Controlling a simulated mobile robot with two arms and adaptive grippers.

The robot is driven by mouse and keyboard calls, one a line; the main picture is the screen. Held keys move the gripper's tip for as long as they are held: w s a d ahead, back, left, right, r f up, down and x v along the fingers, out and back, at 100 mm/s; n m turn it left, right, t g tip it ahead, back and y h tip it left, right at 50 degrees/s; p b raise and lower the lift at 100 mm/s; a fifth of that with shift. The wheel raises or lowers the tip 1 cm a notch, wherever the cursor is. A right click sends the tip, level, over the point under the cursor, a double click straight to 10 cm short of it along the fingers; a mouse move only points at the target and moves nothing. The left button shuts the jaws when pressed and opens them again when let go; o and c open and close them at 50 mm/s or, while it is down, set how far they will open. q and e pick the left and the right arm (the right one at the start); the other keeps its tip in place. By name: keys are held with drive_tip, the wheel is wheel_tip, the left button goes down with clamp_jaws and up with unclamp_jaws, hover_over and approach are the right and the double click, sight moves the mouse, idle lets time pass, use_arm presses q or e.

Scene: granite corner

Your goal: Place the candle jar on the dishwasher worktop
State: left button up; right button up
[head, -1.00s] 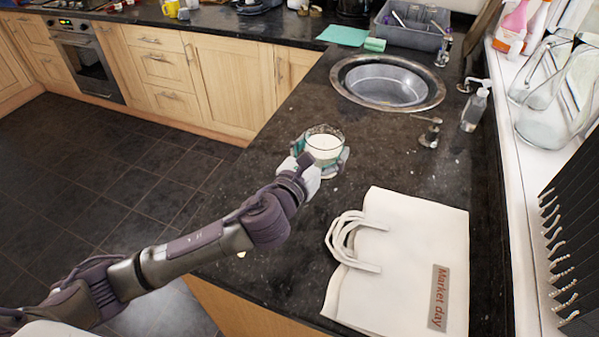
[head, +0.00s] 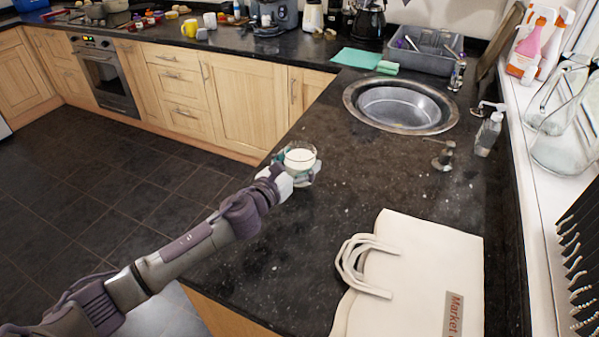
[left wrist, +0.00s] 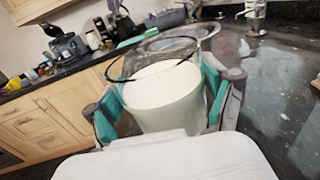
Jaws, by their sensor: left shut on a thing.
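The candle jar (head: 300,157) is a clear glass with white wax inside. My left gripper (head: 298,172) is shut on it, with the teal-lined fingers on either side of the glass. In the left wrist view the jar (left wrist: 165,98) stands between the two fingers of the left gripper (left wrist: 162,105), its rim upward. The jar is over the dark speckled worktop (head: 330,235), near its left edge; I cannot tell whether its base touches the surface. My right gripper is not in view.
A white bag (head: 415,275) lies on the near worktop. A round metal sink (head: 400,107), a soap bottle (head: 488,133) and a grey dish rack (head: 420,50) are beyond. A teal cloth (head: 356,58) lies at the back. The worktop between bag and sink is mostly clear.

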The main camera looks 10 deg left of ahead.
use_arm(q)
wheel_tip(320, 180, down, 3)
drive_tip(key=shift+f+b, duration=0.15)
drive_tip(key=shift+b, duration=0.15)
drive_tip(key=o, duration=1.2)
drive_tip(key=shift+o, duration=0.6)
drive_tip(key=shift+s, duration=0.1)
drive_tip(key=b+v, duration=0.1)
drive_tip(key=v, duration=1)
drive_tip(key=shift+s+b, duration=0.1)
drive_tip(key=shift+b, duration=0.3)
drive_tip(key=shift+s+a, duration=0.15)
drive_tip(key=shift+s, duration=0.2)
